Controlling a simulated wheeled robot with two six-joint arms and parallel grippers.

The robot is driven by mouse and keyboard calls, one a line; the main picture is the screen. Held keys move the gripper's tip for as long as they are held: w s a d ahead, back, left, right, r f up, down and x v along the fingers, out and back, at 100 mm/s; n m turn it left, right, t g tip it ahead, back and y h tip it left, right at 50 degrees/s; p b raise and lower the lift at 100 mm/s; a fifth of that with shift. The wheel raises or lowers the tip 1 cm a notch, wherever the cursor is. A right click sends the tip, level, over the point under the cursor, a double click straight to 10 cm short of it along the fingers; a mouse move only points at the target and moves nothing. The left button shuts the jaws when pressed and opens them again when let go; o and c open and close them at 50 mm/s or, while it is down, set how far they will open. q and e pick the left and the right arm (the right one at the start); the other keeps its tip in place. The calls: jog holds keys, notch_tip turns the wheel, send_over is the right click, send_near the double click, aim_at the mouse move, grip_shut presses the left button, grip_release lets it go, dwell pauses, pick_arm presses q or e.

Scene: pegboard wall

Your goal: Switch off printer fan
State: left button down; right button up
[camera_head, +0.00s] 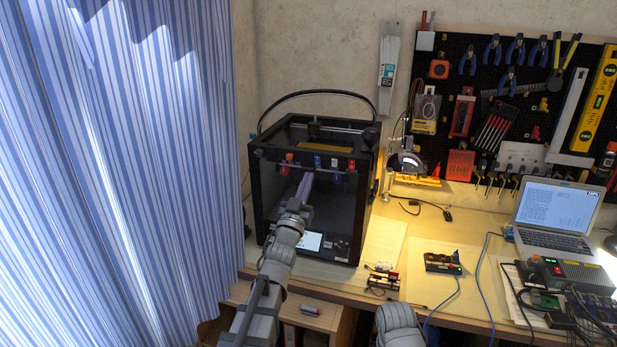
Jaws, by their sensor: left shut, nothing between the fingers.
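The black box-shaped 3D printer (262,205) stands on the desk beside the curtain. Several small red and blue parts (320,162) sit along its upper front edge. A small lit screen (312,241) is at its lower front. My left gripper (305,181) is shut and empty, pointing up in front of the printer's front face, below the red and blue parts. I cannot tell whether it touches the printer. My left arm hides part of the printer's front. I cannot make out which part is the fan switch. My right gripper is not in view.
A striped curtain (120,150) hangs close on the left. A pegboard (480,95) with tools is behind the desk. A laptop (556,215), a small black device (442,263) and cables lie to the right.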

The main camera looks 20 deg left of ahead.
pick_arm(q)
jog(key=s+f+b, duration=0.4)
jog(key=s+f, duration=0.1)
jog(key=f, duration=0.1)
jog(key=shift+s, duration=0.25)
jog(key=shift+r, duration=0.1)
